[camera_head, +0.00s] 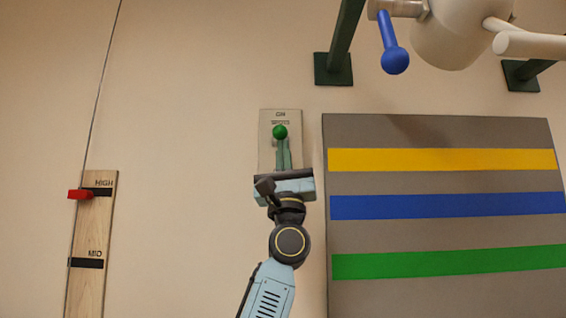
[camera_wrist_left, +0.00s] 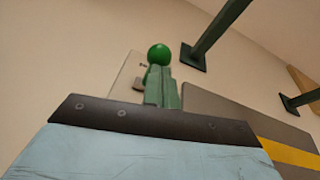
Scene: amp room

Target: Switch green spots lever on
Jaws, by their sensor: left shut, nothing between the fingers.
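The green spots lever shows as a green ball knob (camera_head: 280,132) on a pale wall plate (camera_head: 266,150) marked ON at its top. The knob is near the upper part of the plate, just below the ON label. My left gripper (camera_head: 283,152) is shut and empty, its fingers pointing up at the plate just below the knob. In the left wrist view the green knob (camera_wrist_left: 159,54) shows right above the shut fingertips (camera_wrist_left: 160,72). I cannot tell whether they touch. The lever's stem is hidden behind the gripper. My right gripper is not in view.
A panel with yellow, blue and green stripes (camera_head: 440,130) is right of the plate. A white fixture (camera_head: 450,35) with a blue-knobbed lever (camera_head: 394,58) hangs at the upper right. A red slider (camera_head: 80,194) sits at HIGH on a wooden strip (camera_head: 92,225) at left.

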